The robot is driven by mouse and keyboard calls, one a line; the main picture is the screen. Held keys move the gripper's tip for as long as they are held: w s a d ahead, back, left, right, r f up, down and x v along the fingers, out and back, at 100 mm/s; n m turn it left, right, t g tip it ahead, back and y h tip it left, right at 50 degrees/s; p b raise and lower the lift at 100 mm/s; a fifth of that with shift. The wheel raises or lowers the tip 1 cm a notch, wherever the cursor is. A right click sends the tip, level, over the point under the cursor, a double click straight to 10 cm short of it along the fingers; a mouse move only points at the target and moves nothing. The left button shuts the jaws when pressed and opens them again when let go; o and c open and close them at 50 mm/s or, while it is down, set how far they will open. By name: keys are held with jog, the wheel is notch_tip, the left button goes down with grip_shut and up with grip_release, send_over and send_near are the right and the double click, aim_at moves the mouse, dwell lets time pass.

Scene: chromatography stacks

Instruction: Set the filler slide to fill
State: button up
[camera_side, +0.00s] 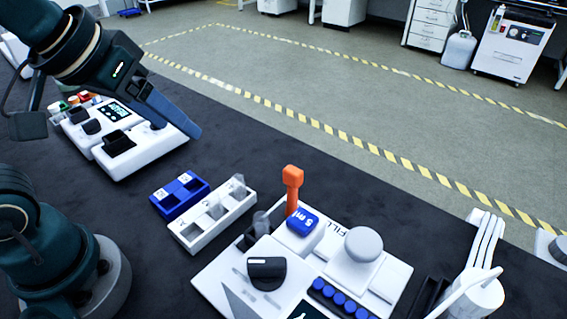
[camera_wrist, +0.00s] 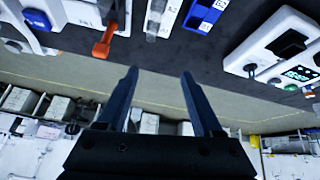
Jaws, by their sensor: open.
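The filler is a white unit (camera_side: 240,262) at the lower middle of the side view, with the word FILL on its top. An upright orange handle (camera_side: 292,185) rises beside a blue block (camera_side: 303,222) marked in ml. I cannot tell for certain which part is the slide. In the wrist view the orange handle (camera_wrist: 104,43) and the blue block (camera_wrist: 38,19) show at the upper left. My gripper (camera_wrist: 160,73) is open and empty. In the side view my gripper (camera_side: 194,132) is high at the upper left, well apart from the filler, over another white device.
That white device (camera_side: 150,150) has black knobs and a display. A blue rack (camera_side: 172,206) and a white rack (camera_side: 195,245) with clear pieces stand left of the filler. A grey dome knob (camera_side: 363,244) and a black knob (camera_side: 267,270) stand on the filler.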

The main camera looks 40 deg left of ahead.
jog(key=w+d+r, duration=0.1)
jog(key=w+d, duration=0.1)
jog(key=w, duration=0.2)
jog(key=m+g, duration=0.2)
send_over(293, 171)
jog(key=s, duration=0.2)
notch_tip(293, 171, down, 6)
jog(key=shift+a+r, duration=0.1)
jog(key=shift+x, duration=2.35)
grip_shut()
jog(key=shift+r, duration=0.1)
